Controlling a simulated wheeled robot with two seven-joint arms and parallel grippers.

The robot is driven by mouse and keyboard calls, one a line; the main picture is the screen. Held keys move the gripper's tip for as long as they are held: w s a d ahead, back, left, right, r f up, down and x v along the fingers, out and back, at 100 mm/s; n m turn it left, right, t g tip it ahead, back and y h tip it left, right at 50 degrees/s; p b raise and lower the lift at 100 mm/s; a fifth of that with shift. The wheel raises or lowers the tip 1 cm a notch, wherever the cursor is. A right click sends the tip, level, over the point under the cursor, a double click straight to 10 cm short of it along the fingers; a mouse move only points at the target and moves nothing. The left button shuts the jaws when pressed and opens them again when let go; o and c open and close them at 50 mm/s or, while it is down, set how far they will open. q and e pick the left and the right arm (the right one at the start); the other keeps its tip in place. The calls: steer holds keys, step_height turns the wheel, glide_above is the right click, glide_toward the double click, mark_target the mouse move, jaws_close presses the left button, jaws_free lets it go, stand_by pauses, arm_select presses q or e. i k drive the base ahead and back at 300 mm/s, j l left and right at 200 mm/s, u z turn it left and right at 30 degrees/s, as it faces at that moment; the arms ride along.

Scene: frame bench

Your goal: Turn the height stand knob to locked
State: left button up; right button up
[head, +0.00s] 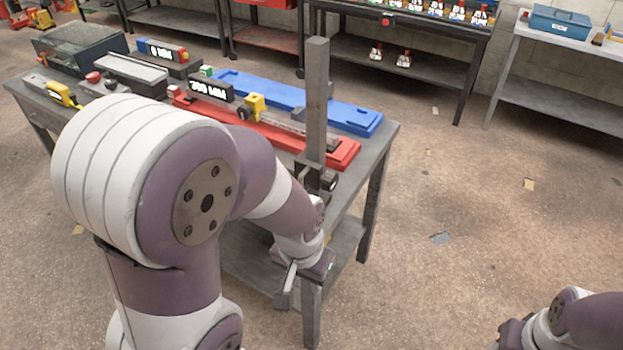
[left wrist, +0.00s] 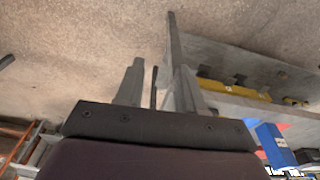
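The height stand (head: 317,95) is a tall grey post at the table's near right corner, with a dark slider block (head: 312,176) low on it. A small dark round part, which may be the knob (head: 329,181), shows at the block's right side; its setting cannot be read. My left gripper (head: 290,284) is just below and in front of the block, by the table corner. In the left wrist view its two fingers (left wrist: 158,78) stand apart with a gap. I see nothing clearly gripped. My right gripper (head: 512,334) is only partly in view at the bottom right; its fingers are hidden.
The grey table (head: 377,150) carries a red rail (head: 345,153), a blue rail (head: 360,119), a yellow block (head: 254,104) and display boxes (head: 208,90). My left arm covers its near left part. Shelves (head: 565,87) stand behind. The floor right of the table is mostly clear.

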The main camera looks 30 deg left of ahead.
mark_target(328, 181)
steer(key=i+l+u, duration=0.1)
steer(key=l+u, duration=0.2)
steer(key=l, duration=0.4)
steer(key=l+u, duration=0.3)
steer(key=l, duration=0.45)
steer(key=i, duration=0.1)
